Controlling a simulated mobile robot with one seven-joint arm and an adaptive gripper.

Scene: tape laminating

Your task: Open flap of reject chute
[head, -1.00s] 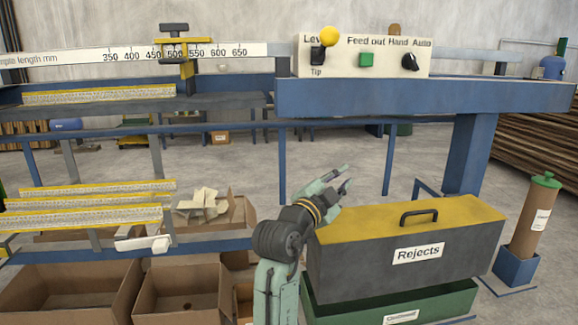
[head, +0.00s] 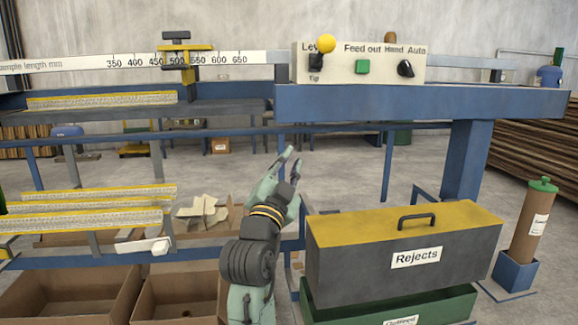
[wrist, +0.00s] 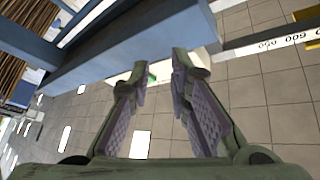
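The reject chute is a dark grey box (head: 350,262) with a yellow flap (head: 365,222) on top and a white "Rejects" label. A black handle (head: 416,219) stands on the flap. The flap lies flat and closed on the box. My gripper (head: 291,160) is left of the chute and above it, apart from the flap and handle, pointing up. In the wrist view my gripper (wrist: 160,75) shows its two fingers spread with nothing between them. The chute is not recognisable in the wrist view.
A blue beam (head: 420,104) with a control panel (head: 385,64) runs above the chute. A green bin (head: 455,305) sits below it. A brown tube in a blue holder (head: 516,271) stands at right. Cardboard boxes (head: 75,290) and yellow-edged strips (head: 95,208) are at left.

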